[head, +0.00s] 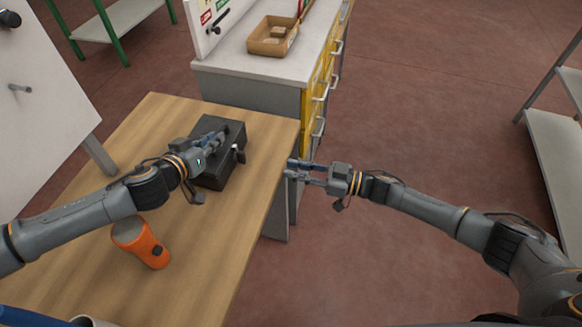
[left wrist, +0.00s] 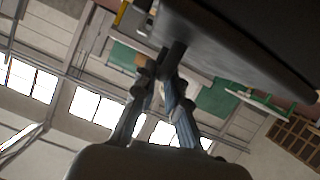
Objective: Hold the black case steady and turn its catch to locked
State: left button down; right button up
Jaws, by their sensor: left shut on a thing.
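The black case (head: 222,172) lies on the wooden table near its right edge. A small catch (head: 239,154) with a pale part shows on the case's right side; its exact setting is too small to tell. My left gripper (head: 219,136) reaches over the case from the left and is shut on a part of it. In the left wrist view its fingertips (left wrist: 168,68) close at a short dark piece beside the case's dark body (left wrist: 240,45). My right gripper (head: 289,169) is open and empty, just off the table's right edge, to the right of the case and apart from it.
An orange flashlight-like object (head: 141,242) lies on the wooden table (head: 215,245), in front of the left arm. A grey-topped cabinet (head: 270,68) with yellow drawers and a cardboard box (head: 273,36) stands behind. The floor to the right is clear up to a shelf (head: 558,170).

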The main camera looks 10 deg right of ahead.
pick_arm(q)
jog(key=c, duration=1.3)
grip_release()
jog(key=shift+d, duration=0.1)
jog(key=shift+s, duration=0.1)
